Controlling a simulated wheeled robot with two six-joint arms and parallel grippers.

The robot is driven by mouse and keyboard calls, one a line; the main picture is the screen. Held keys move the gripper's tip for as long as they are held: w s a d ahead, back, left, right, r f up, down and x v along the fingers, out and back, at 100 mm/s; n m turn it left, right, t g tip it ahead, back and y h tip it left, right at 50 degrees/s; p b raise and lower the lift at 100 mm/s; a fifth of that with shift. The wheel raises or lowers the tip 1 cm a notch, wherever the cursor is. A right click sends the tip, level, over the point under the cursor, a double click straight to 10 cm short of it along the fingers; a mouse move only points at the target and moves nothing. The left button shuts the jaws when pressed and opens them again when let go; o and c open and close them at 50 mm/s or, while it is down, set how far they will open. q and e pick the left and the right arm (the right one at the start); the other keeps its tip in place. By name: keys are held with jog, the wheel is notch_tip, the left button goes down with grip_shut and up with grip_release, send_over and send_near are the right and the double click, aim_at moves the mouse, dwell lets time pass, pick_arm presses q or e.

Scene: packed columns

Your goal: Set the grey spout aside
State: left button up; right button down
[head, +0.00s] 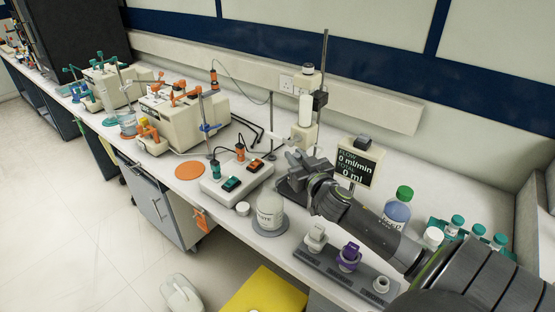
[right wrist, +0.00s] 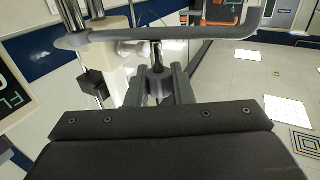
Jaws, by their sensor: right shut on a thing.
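My right gripper (head: 298,160) reaches in from the right of the head view, in front of the metal stand. In the right wrist view its fingers (right wrist: 158,82) are shut on a small stem below a long grey tube, which I take to be the grey spout (right wrist: 110,38). The spout lies crosswise beyond the fingertips, with its right end bent upward. In the head view the gripper mostly hides the held part. Whether the spout still touches the stand I cannot tell. My left gripper is not in view.
A grey rack (head: 327,268) at the front edge holds a white fitting (head: 315,236) and a purple one (head: 349,256).

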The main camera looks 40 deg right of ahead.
aim_at(298, 160)
jog(key=shift+s+d+f+n+y, duration=0.1)
jog(key=shift+s+n+y, duration=0.15)
jog(key=shift+n+y, duration=0.25)
jog(key=s+n+y, duration=0.1)
jog(key=n+y, duration=0.1)
jog(key=y, duration=0.1)
jog(key=s+d+n+g+y+b, duration=0.1)
jog(key=n+y, duration=0.1)
jog(key=y, duration=0.2)
jog(key=s+n+y, duration=0.2)
jog(key=n+y, duration=0.1)
jog(key=y, duration=0.1)
jog(key=shift+d+f+g, duration=0.1)
jog(key=shift+d+g, duration=0.15)
jog(key=shift+g, duration=0.15)
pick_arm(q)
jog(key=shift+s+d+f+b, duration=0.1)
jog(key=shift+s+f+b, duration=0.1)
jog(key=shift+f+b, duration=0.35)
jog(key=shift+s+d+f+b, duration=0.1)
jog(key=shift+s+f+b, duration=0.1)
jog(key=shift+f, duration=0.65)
pick_arm(e)
jog(key=shift+s+d+n+g+y, duration=0.25)
jog(key=shift+n+g+y, duration=0.25)
jog(key=shift+y, duration=0.4)
jog(key=shift+r, duration=0.2)
jog(key=c, duration=1.3)
grip_release()
